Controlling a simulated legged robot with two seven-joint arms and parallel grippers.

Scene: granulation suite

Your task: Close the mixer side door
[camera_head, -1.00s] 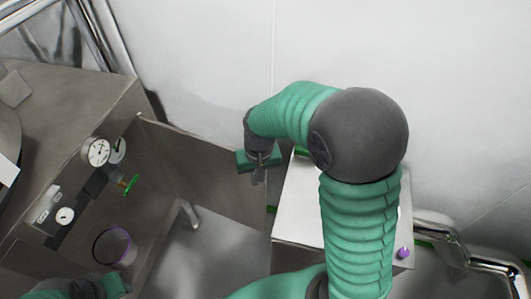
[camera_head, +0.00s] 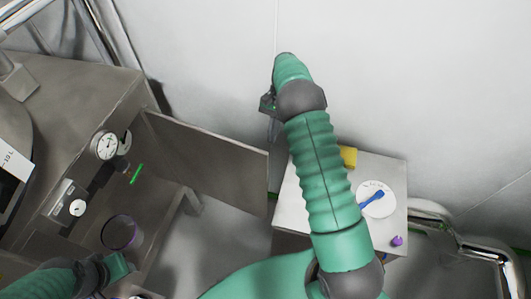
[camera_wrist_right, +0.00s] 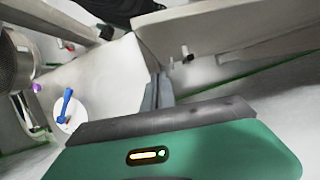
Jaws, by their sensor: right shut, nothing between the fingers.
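The mixer side door (camera_head: 208,158) is a flat grey metal panel. It stands open, swung out from the right edge of the mixer housing (camera_head: 75,100). My right gripper (camera_head: 271,125) is shut and empty, beyond the door's free end on its wall side. In the right wrist view the gripper's fingers (camera_wrist_right: 158,92) are together, with a pale panel behind them that may be the door. I cannot tell whether they touch it. My left gripper (camera_head: 118,270) is at the lower left, near the open compartment; its fingers are too unclear to read.
Gauges (camera_head: 106,145) and a green-handled valve (camera_head: 136,173) sit inside the opening, above a purple-rimmed round port (camera_head: 121,233). A white-topped cart (camera_head: 290,205) holds a yellow block (camera_head: 348,157), a white plate (camera_head: 385,206) with a blue scoop (camera_head: 372,197), and a purple knob-like item (camera_head: 397,240).

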